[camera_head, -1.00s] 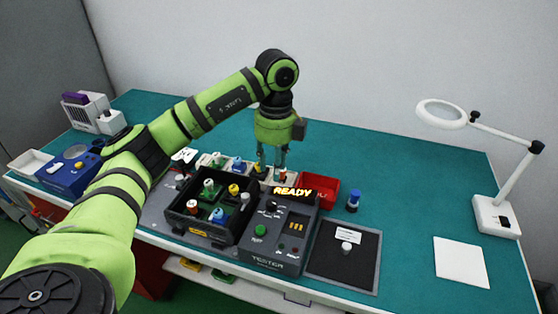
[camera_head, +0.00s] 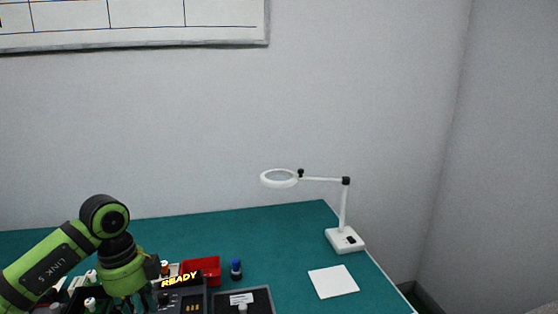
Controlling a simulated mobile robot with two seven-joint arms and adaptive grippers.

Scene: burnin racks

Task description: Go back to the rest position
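My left gripper (camera_head: 137,304) is at the lower left, pointing down beside the tester, with its fingertips close to or past the bottom edge of the picture. I cannot tell whether it is open or shut. The green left arm reaches in from the lower left. The tester (camera_head: 182,298) shows a lit READY sign. A black tray (camera_head: 90,308) with several small parts is partly hidden by the gripper. My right gripper is not in view.
A red bin (camera_head: 207,265) stands behind the tester, with a blue-capped part (camera_head: 236,270) to its right. A dark mat (camera_head: 258,297) holds a small part and a label. A white magnifier lamp (camera_head: 345,239) and a white sheet (camera_head: 333,282) are at the right. The teal table (camera_head: 240,230) is clear at the back.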

